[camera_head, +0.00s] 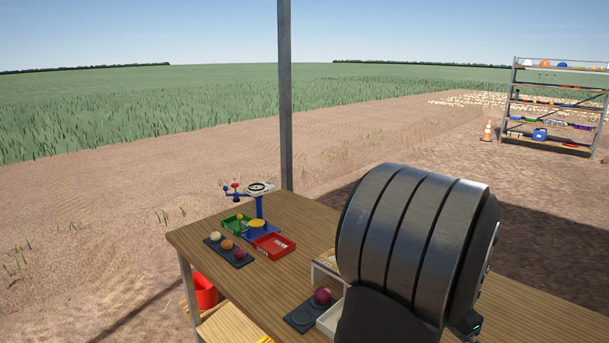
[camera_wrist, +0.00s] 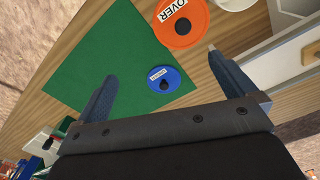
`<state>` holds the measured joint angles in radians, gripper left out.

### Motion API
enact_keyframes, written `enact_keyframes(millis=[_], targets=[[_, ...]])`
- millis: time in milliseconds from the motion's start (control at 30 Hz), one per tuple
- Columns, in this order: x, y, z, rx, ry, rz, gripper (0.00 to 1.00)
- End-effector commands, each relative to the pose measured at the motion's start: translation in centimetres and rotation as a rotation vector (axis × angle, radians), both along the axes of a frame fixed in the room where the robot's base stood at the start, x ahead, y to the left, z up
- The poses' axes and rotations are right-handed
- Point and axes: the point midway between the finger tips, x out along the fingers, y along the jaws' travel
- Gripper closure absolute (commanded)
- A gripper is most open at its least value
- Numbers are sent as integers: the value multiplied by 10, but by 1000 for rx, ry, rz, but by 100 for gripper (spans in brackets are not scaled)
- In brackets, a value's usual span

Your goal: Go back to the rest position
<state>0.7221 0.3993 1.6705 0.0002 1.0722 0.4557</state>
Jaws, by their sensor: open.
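My gripper (camera_wrist: 160,66) is open in the wrist view, its two dark fingers spread wide with nothing held between them. Below it lie a green mat (camera_wrist: 105,45), a small blue disc (camera_wrist: 170,87) with a white label at the mat's edge, and a larger orange disc (camera_wrist: 180,36) labelled "OVER". The blue disc shows in the gap between the fingers, and I cannot tell how far below them it is. In the head view my large grey arm link fills the right centre, and my gripper's fingers cannot be made out there.
A purple onion (camera_head: 322,296) sits nearer my arm. A metal post (camera_head: 285,100) rises behind. Shelves (camera_head: 555,105) stand far right.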

Motion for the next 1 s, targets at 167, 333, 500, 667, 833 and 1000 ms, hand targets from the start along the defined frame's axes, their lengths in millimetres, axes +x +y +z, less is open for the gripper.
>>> enact_keyframes(millis=[167, 333, 500, 667, 833, 1000], targets=[[9, 35, 9, -1, -1, 5, 0], [31, 54, -8, 1, 3, 4, 0], [55, 71, -26, 1, 3, 4, 0], [77, 86, -41, 1, 1, 4, 0], [94, 98, -55, 0, 1, 2, 0], [103, 104, -63, 0, 0, 1, 0]])
